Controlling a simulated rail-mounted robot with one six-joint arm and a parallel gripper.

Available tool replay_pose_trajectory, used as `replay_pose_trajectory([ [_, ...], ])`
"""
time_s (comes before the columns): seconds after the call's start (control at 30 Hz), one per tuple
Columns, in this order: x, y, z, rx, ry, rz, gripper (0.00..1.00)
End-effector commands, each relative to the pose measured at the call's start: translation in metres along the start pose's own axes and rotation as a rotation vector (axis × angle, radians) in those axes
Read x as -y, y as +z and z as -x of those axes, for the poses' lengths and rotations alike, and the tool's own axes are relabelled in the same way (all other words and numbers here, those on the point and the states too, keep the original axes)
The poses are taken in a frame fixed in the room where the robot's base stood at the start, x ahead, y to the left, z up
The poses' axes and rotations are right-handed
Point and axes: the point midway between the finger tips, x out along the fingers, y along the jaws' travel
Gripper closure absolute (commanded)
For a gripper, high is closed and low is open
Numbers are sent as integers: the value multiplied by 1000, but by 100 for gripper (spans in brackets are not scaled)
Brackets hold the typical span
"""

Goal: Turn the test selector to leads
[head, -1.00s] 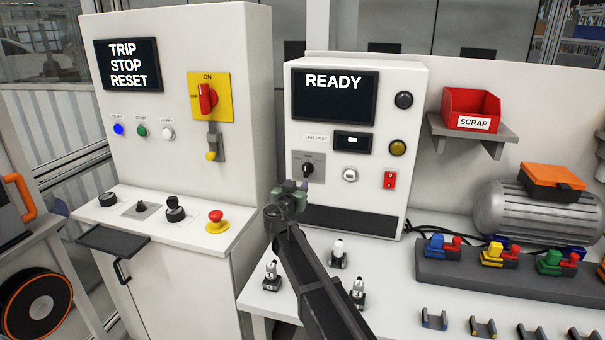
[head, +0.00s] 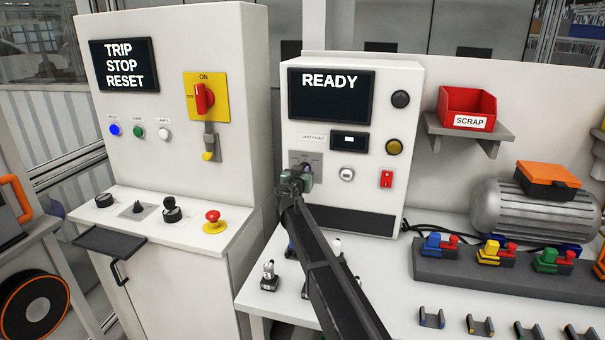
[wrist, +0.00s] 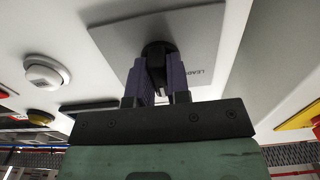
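The test selector is a black knob (wrist: 155,52) on a grey plate (wrist: 112,38) on the READY test cabinet. In the wrist view part of a label starting "LEAD" shows on the plate, to the right of the knob. My gripper (wrist: 156,82) is at the selector, with one purple-grey finger on each side of the knob's grip. I cannot tell whether the fingers touch it. In the head view my gripper (head: 296,180) hides most of the knob; the plate's upper part (head: 297,156) still shows. The setting of the knob is not clear.
On the same cabinet (head: 412,150) are a white button (head: 347,174), a red switch (head: 386,179) and a small display (head: 349,141). The control cabinet (head: 235,110) stands close on the left. Small white-topped parts (head: 268,270) stand on the bench below my arm.

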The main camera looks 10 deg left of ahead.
Motion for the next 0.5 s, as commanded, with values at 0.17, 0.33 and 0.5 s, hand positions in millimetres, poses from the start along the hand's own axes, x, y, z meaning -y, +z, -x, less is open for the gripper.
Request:
replay_pose_trajectory([
  [0.17, 0, 0, 0, 0, 0, 0, 100],
  [0.33, 0, 0, 0, 0, 0, 11, 100],
  [0.5, 0, 0, 0, 0, 0, 57, 100],
])
